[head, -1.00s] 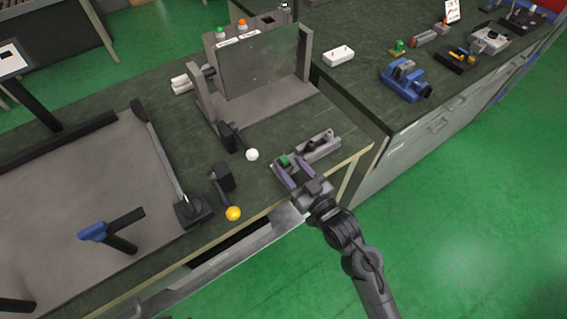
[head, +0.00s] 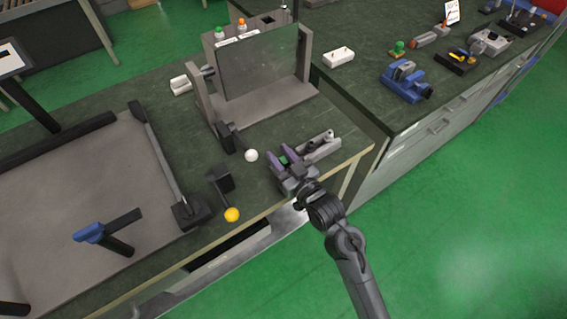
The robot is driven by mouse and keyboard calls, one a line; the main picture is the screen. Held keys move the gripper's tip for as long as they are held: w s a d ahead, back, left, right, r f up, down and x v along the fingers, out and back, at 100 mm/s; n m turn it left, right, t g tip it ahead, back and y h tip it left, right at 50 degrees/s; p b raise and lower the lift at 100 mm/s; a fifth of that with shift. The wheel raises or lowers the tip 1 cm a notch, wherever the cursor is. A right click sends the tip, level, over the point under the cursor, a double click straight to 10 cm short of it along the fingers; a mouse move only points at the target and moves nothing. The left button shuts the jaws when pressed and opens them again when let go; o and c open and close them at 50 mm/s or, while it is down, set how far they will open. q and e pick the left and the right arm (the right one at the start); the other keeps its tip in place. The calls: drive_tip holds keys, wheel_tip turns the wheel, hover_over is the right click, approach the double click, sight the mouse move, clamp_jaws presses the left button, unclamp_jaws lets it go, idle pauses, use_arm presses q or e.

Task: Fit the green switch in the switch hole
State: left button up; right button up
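A small green switch (head: 284,160) shows at the near left end of a long grey holder (head: 322,147) on the front bench. Dark pieces or openings show in the holder's top; which is the switch hole I cannot tell. My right gripper (head: 283,156) is over the holder's left end. Its two purple fingers are apart, with the green switch seen between them. Whether they touch it is too small to tell. The fingers and gripper body hide the holder's left end. My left gripper is not in view.
A white-knobbed lever (head: 251,155) and a yellow-knobbed lever (head: 232,214) stand left of the gripper. A grey frame with an upright plate (head: 258,62) stands behind. A blue vise (head: 405,82) and a white block (head: 339,56) sit on the right bench.

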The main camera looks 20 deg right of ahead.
clamp_jaws()
